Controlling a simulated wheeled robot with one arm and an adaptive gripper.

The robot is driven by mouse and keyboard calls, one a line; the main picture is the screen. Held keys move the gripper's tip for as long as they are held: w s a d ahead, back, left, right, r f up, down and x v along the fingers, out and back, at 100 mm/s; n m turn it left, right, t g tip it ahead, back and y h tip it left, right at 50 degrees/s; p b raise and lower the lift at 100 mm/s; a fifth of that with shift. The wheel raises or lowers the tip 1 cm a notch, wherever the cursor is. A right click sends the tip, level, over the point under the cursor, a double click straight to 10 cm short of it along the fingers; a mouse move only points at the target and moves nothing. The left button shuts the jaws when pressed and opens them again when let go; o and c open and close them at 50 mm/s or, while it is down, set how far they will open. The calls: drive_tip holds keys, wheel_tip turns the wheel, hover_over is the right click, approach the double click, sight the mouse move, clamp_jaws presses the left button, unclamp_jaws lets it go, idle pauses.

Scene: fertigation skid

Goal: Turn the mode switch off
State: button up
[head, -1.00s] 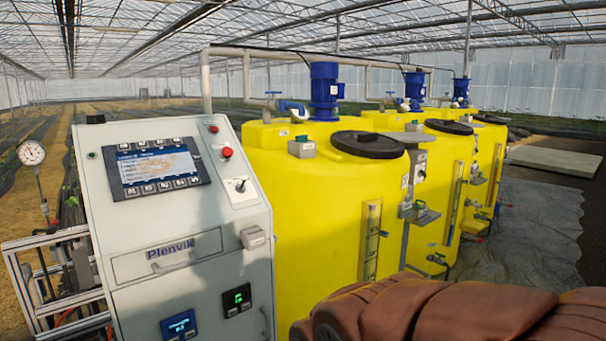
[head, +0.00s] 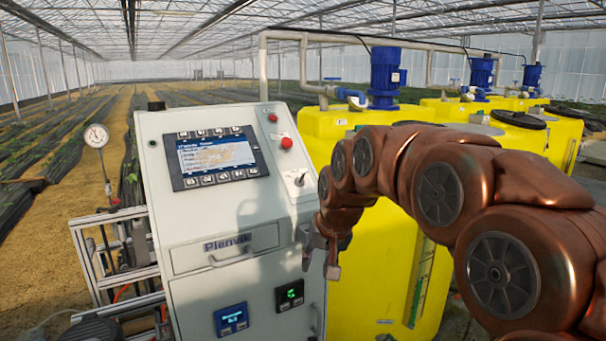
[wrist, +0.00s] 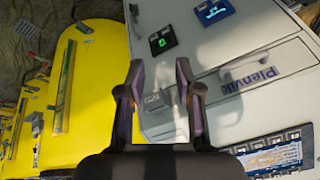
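The switch cannot be made out there.
The grey cabinet (head: 205,285) carries a screen (head: 216,155), a red button (head: 286,143), a drawer handle (head: 231,258) and two small displays. Yellow tanks (head: 375,285) stand close on its right. A gauge (head: 96,136) and metal frame are on its left.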

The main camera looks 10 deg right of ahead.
drive_tip(key=w+d+r+m+t+p, duration=0.15)
drive_tip(key=w+r, duration=0.25)
drive_tip(key=w, duration=0.4)
drive_tip(key=w+r+t, duration=0.2)
drive_tip(key=w+r, duration=0.1)
drive_tip(key=w, duration=0.5)
drive_tip(key=m+t, duration=0.3)
approach(304, 175)
drive_tip(key=x, duration=0.2)
drive_tip(key=shift+n+g, duration=0.25)
drive_tip(key=shift+g, duration=0.1)
drive_tip(key=shift+p+x, duration=1.7)
drive_tip(key=shift+x, duration=2.4)
drive_tip(key=shift+a+r, duration=0.1)
drive_tip(key=shift+r, duration=0.05)
clamp_jaws()
